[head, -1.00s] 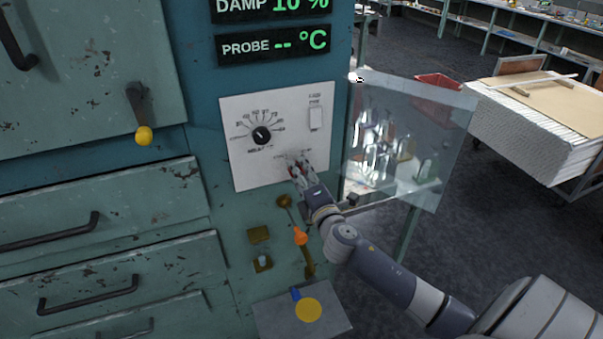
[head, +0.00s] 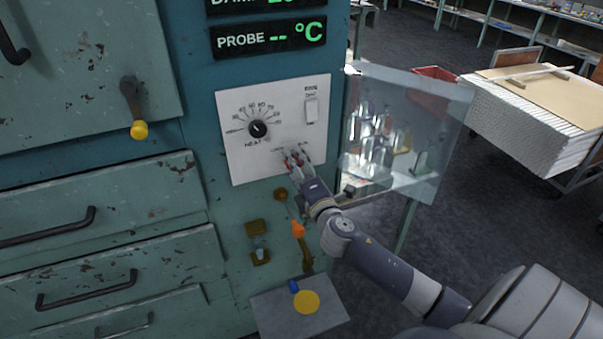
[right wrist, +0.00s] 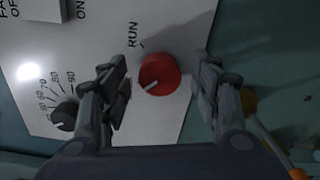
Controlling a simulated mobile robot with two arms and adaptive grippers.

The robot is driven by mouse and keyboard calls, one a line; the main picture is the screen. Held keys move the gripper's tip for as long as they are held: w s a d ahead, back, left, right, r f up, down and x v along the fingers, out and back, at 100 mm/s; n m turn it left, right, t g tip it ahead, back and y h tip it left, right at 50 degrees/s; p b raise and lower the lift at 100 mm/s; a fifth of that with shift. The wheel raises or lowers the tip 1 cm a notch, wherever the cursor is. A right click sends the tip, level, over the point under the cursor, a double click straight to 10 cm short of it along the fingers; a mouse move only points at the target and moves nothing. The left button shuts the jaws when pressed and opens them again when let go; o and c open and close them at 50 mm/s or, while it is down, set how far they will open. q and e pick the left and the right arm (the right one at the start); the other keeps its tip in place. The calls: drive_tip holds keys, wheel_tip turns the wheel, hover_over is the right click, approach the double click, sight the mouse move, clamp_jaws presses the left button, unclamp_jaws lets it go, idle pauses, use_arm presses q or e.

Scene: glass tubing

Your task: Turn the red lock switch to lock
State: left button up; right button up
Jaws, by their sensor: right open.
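The red lock switch (right wrist: 158,74) is a round red knob with a white pointer line on a white panel (right wrist: 115,50). In the right wrist view it sits between the two fingers of my right gripper (right wrist: 162,88), with room on both sides. The word RUN stands near it; no lock label is readable. My right gripper is open. In the head view my right gripper (head: 296,160) is at the lower right of the panel (head: 240,170) and mostly covers the red switch. My left gripper does not show.
A black heat dial (head: 257,129) and a white rocker switch (head: 311,110) are on the same panel. Below are an orange-handled lever (head: 298,229) and a small shelf (head: 270,315). A glass door (head: 425,150) stands open to the right. A yellow-knobbed handle (head: 138,129) is at the left.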

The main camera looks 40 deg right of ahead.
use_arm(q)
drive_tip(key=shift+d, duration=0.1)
use_arm(e)
drive_tip(key=v, duration=1.2)
drive_tip(key=s+f+m+g+b, duration=0.1)
drive_tip(key=s+f+m+g, duration=0.15)
drive_tip(key=f, duration=1.05)
drive_tip(key=s+f+m+g+y+b, duration=0.1)
drive_tip(key=s+f+m+g, duration=0.15)
drive_tip(key=f, duration=0.95)
drive_tip(key=s+f+m+g, duration=0.2)
drive_tip(key=s+f+g, duration=0.15)
drive_tip(key=f, duration=0.95)
drive_tip(key=s+a+f+m+g+y+b, duration=0.1)
drive_tip(key=s+a+f+m+g+y, duration=0.25)
drive_tip(key=s+f, duration=1)
use_arm(q)
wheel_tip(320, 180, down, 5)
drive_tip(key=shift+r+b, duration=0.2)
drive_tip(key=shift+b, duration=0.6)
use_arm(e)
drive_tip(key=s+a+f+m+g, duration=0.2)
drive_tip(key=s+a+f, duration=0.2)
drive_tip(key=s, duration=0.5)
drive_tip(key=s+a+f+m+g, duration=0.2)
drive_tip(key=s+a+f+m, duration=0.1)
drive_tip(key=s+f, duration=0.4)
drive_tip(key=shift+s+a+f+g, duration=0.3)
drive_tip(key=shift+s+a+f, duration=0.15)
drive_tip(key=shift+s, duration=0.7)
